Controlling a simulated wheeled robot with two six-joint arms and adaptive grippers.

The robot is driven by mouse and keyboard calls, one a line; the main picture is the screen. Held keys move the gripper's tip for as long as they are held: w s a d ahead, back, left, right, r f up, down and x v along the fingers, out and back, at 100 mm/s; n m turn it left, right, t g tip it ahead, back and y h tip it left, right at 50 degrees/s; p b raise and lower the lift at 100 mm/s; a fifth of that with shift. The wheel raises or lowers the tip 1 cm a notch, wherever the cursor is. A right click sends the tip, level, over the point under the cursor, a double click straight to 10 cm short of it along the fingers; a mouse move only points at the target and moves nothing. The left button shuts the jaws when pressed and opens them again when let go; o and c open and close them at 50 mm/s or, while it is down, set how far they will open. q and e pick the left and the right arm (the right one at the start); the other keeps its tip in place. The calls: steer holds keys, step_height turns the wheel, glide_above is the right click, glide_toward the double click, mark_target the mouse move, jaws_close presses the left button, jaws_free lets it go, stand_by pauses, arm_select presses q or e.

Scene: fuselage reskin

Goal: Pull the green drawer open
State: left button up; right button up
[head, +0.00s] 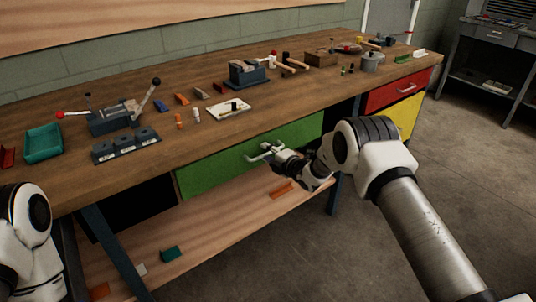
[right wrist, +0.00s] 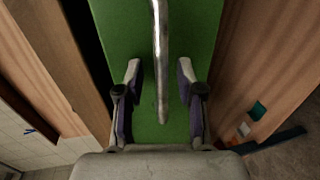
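The green drawer (head: 222,168) has a wide green front just under the worktop's front edge. No clear gap shows between the front and the bench. Its metal bar handle (right wrist: 158,45) runs between the two fingers of my right gripper (right wrist: 159,75) in the right wrist view. The fingers stand apart on either side of the bar, with space on both sides. In the head view my right gripper (head: 266,152) is at the drawer front and covers part of the handle. My left arm shows at the lower left, but its gripper is out of view.
The wooden workbench (head: 75,84) carries a teal tray (head: 43,142), a lever press and several small tools. A red drawer (head: 395,92) and a yellow front (head: 404,117) are at the right. A lower shelf (head: 220,225) with loose blocks lies below. The floor to the right is clear.

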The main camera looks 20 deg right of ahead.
steer(key=shift+f, duration=0.1)
jaws_close()
steer(key=f+p+v, duration=0.2)
steer(key=p+v, duration=0.4)
steer(key=v, duration=0.7)
steer(key=s+f+p+v, duration=0.1)
steer(key=f+p+v, duration=0.2)
steer(key=v, duration=1)
steer(key=p, duration=0.2)
steer(key=shift+f+p, duration=0.25)
steer(key=shift+p, duration=0.15)
steer(key=shift+s+d, duration=0.1)
steer(key=shift+d, duration=0.05)
jaws_free()
